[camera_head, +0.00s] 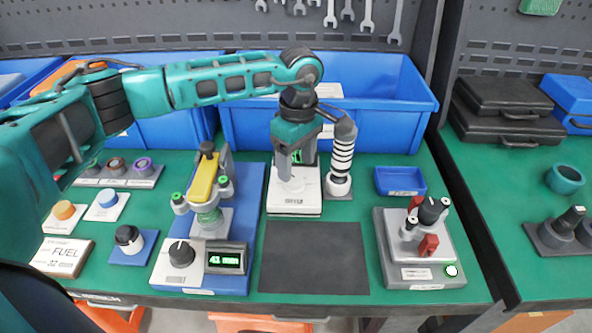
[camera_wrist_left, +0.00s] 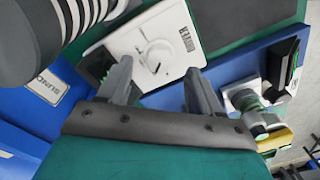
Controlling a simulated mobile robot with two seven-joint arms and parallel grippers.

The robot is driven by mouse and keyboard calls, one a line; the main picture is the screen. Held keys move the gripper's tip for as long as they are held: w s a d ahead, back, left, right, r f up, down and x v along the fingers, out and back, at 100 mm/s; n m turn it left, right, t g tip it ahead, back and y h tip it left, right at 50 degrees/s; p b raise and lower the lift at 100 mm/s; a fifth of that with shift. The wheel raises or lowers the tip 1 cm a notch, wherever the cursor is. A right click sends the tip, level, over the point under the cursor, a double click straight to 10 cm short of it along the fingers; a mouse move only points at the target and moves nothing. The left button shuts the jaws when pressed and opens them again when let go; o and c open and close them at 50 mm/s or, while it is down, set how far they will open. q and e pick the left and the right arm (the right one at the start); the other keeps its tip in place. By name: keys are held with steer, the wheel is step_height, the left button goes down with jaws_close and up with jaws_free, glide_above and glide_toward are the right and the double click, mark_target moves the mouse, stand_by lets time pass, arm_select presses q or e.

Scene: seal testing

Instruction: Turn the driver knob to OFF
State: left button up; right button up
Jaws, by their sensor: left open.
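A white box (camera_head: 294,203) with a small green display stands at the middle of the bench, under my left gripper (camera_head: 290,170). In the left wrist view, the box (camera_wrist_left: 125,40) carries a round white knob (camera_wrist_left: 157,57) with a raised ridge; I cannot read its setting. My left gripper (camera_wrist_left: 162,88) is open, its fingers apart on either side of the knob in that view, with nothing between them. Whether the fingers touch the knob I cannot tell. In the head view the gripper hides most of the knob. My right gripper is not in view.
A striped column (camera_head: 342,160) stands close right of the box. On the left is a blue-based clamp unit with a black knob (camera_head: 181,254) and display (camera_head: 225,260). A black mat (camera_head: 314,258) lies clear in front. Blue bins (camera_head: 400,115) stand behind.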

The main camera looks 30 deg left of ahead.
mark_target(298, 176)
arm_select(q)
step_height(298, 176, up, 9)
steer(key=shift+w+r, duration=0.15)
steer(key=shift+w, duration=0.05)
stand_by(0.7)
